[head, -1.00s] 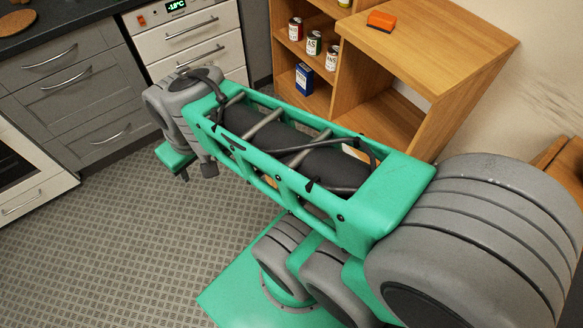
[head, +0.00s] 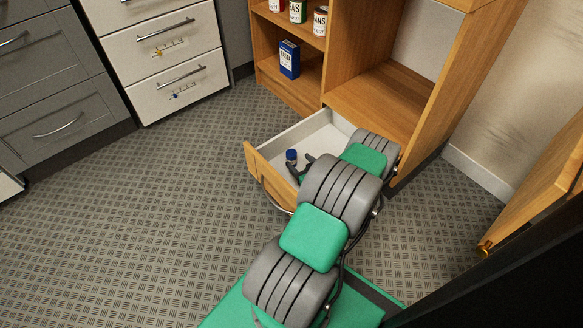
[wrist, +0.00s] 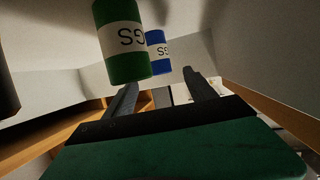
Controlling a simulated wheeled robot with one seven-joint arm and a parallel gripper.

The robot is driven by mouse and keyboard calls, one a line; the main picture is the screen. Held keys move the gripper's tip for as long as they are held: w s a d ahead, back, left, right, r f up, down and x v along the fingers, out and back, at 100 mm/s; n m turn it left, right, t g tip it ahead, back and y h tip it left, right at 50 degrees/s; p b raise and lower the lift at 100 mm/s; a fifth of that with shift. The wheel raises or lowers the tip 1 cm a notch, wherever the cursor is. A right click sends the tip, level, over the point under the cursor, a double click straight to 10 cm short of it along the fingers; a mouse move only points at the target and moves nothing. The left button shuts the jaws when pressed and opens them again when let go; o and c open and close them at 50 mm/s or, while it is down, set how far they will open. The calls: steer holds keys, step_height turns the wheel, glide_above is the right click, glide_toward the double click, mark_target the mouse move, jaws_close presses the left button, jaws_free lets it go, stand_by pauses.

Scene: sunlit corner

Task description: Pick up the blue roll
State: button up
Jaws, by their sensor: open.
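The blue roll (head: 291,156) stands in an open drawer (head: 252,162), near its left front corner. In the wrist view the blue roll (wrist: 158,52) has a white label band and shows beyond my fingers, roughly between them. My gripper (head: 302,166) is open, low in the drawer, with its fingers close to the roll; it also shows in the wrist view (wrist: 160,90). I cannot tell whether the fingers touch the roll. A green roll (wrist: 122,42) with a white label is nearer the wrist camera, to the left of the blue one. My arm hides part of the drawer in the head view.
The wooden cabinet (head: 345,60) rises behind the drawer, with several cans and a blue box (head: 289,59) on its shelves. A wooden door or panel (head: 530,195) stands at the right. The patterned floor (head: 150,210) is clear on the left.

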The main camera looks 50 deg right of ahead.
mark_target(292, 154)
steer(key=b+x, duration=0.1)
steer(key=x, duration=0.1)
steer(key=b+x, duration=0.1)
steer(key=x, duration=0.2)
steer(key=b+x, duration=0.1)
steer(key=x, duration=0.1)
steer(key=shift+w+d+r, duration=0.15)
steer(key=shift+w+r, duration=0.05)
steer(key=shift+w, duration=0.05)
steer(key=shift+r, duration=0.1)
jaws_close()
